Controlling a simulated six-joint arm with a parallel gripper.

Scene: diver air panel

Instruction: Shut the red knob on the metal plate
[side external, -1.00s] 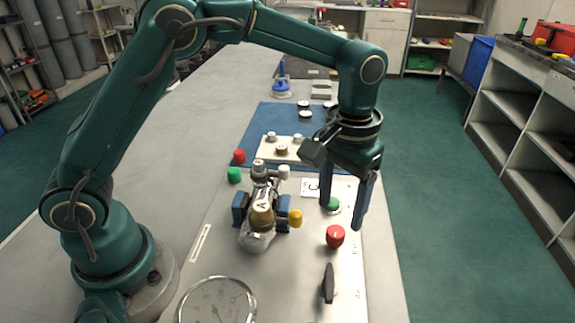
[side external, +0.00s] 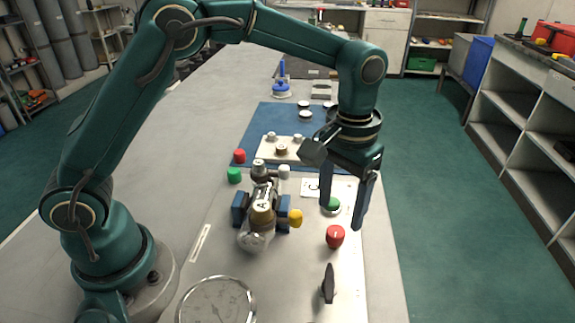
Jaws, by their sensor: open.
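The red knob (side external: 335,236) stands on the right part of the metal plate (side external: 288,280), with a small pale mark on its face. My gripper (side external: 344,220) is open and points down. Its two dark blue fingers are apart, on either side of the green knob (side external: 332,204) in this picture, just behind the red knob. The fingers hold nothing. I cannot tell from this one view how high the fingertips are above the plate or whether they touch the green knob.
A black lever (side external: 328,284) stands in front of the red knob. A pressure gauge (side external: 216,302) lies at the front. A valve body with a yellow knob (side external: 295,218) stands to the left. A white card (side external: 311,187) marked C is behind the green knob.

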